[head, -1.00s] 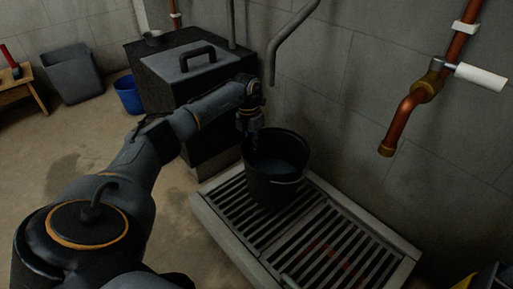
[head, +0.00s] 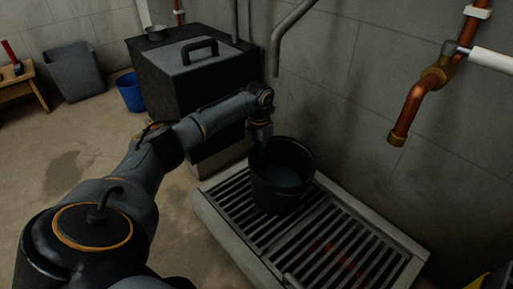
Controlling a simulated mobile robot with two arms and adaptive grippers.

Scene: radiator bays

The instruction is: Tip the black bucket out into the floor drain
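The black bucket (head: 284,192) is over the far left part of the slatted floor drain (head: 317,246). It is close to upright and has dark, bluish contents showing inside. I cannot tell whether its base touches the grate. My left gripper (head: 259,142) comes down onto the bucket's left rim and is shut on it; the fingertips are dark and partly hidden against the bucket. My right gripper is out of view.
A black box with a handled lid (head: 196,68) stands left of the drain. A copper pipe (head: 424,92) juts from the wall at right. A blue bucket (head: 131,93), grey bin (head: 72,73) and wooden stool (head: 17,84) are at far left. Open floor lies left of the drain.

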